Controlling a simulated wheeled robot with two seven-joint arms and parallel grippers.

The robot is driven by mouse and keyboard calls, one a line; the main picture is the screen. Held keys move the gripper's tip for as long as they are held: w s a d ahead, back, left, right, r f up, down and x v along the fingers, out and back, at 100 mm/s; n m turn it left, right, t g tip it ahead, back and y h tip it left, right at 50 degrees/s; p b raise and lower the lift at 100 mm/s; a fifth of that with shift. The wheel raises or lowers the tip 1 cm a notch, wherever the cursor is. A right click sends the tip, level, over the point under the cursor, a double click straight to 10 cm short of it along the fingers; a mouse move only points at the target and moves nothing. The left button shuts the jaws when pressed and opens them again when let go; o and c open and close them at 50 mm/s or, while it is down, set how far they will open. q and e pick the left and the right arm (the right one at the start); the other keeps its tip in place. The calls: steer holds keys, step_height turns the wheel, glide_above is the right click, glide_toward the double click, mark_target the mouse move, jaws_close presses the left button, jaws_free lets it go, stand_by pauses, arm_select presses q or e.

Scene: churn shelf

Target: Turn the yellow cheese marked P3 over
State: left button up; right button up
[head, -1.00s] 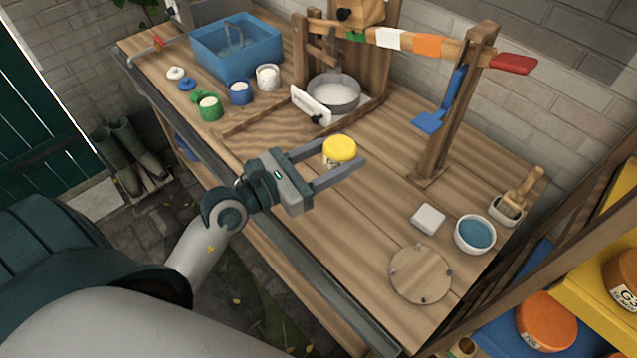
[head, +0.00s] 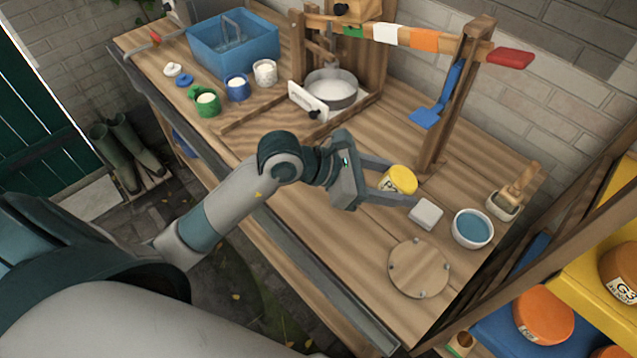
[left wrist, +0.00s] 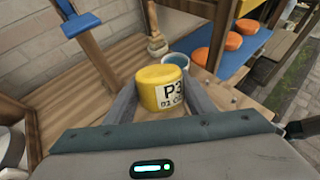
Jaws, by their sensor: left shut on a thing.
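The yellow cheese (head: 399,180) is between the fingers of my left gripper (head: 392,182), which is shut on it. In the left wrist view the cheese (left wrist: 161,88) shows its plain yellow top and a white side label reading P3. The label is right way up in that view. The cheese is over the bench, left of a small white block; I cannot tell whether it touches the bench top. My right gripper is not in view.
The white block (head: 426,214), a bowl of blue liquid (head: 472,229) and a round wooden board (head: 419,268) lie nearby on the bench. A wooden post (head: 455,105) with a hanging blue tool (head: 428,117) stands behind. Orange cheeses (head: 543,314) sit on the right shelf.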

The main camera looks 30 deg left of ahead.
arm_select(q)
steer(key=f+g+y, duration=0.1)
steer(key=s+d+f+m+g+y, duration=0.1)
steer(key=g, duration=0.1)
steer(key=shift+d+f, duration=0.2)
steer(key=shift+f, duration=0.1)
steer(key=a+f+g+y, duration=0.1)
steer(key=a+y, duration=0.1)
steer(key=a+f+g+y, duration=0.1)
steer(key=a+f+y, duration=0.1)
steer(key=a, duration=0.1)
steer(key=s+a+f+g+y, duration=0.1)
steer(key=a+f+y, duration=0.1)
steer(key=shift+a+f+m, duration=0.25)
steer(key=shift+a+m, duration=0.15)
steer(key=a+y, duration=0.1)
steer(key=a, duration=0.3)
steer(key=a+n+g+y, duration=0.1)
steer(key=a, duration=0.4)
steer(key=shift+a, duration=0.3)
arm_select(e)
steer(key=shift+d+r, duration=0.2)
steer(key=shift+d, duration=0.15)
arm_select(q)
steer(key=shift+f, duration=0.1)
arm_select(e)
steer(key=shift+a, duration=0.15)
